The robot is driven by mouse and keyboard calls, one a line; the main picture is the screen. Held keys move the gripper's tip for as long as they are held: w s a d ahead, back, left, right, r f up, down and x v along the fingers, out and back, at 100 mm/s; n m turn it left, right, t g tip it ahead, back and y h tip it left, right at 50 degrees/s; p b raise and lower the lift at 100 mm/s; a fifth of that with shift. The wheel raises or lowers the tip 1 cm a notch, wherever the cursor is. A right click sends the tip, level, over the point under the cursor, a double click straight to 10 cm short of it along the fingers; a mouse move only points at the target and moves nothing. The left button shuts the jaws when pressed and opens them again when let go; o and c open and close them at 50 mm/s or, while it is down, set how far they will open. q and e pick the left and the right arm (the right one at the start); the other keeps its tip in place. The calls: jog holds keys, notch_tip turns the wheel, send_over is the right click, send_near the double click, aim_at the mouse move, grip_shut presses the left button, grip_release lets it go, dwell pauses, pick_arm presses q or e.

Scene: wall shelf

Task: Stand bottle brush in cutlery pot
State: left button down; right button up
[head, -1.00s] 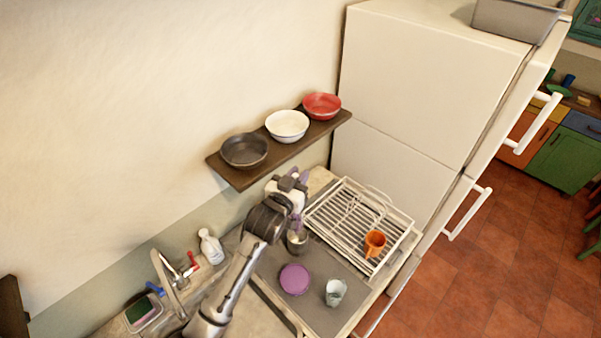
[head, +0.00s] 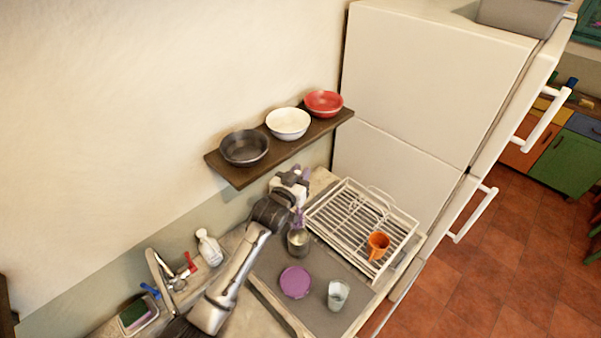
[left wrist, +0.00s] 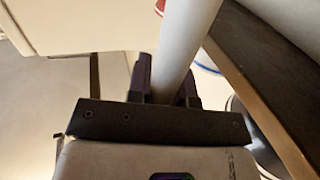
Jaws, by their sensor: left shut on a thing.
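The cutlery pot is most likely the grey metal cup (head: 298,243) on the counter, left of the dish rack. My left gripper (head: 300,196) is close above it, below the wall shelf. In the left wrist view, its dark fingers (left wrist: 168,92) are shut on a thick pale shaft (left wrist: 186,40), which I take to be the bottle brush. In the head view the brush is mostly hidden by the gripper. A purple part shows just over the pot's mouth; I cannot tell whether it is brush or finger, or whether it is inside. My right gripper is not in view.
A wire dish rack (head: 347,242) with an orange mug (head: 378,245) stands right of the pot. A purple disc (head: 295,282) and a glass (head: 338,295) are in front. The wall shelf (head: 237,178) with bowls hangs above. A white bottle (head: 209,248) stands by the tap.

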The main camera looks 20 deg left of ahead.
pick_arm(q)
jog(key=shift+f+b, duration=2.85)
jog(key=shift+f, duration=1.2)
jog(key=shift+f+b, duration=1)
jog(key=shift+f, duration=0.6)
jog(key=c, duration=0.9)
grip_release()
jog(key=shift+c, duration=0.2)
jog(key=s+a, duration=0.1)
jog(key=s, duration=1.2)
jog(key=shift+s+a+b, duration=0.35)
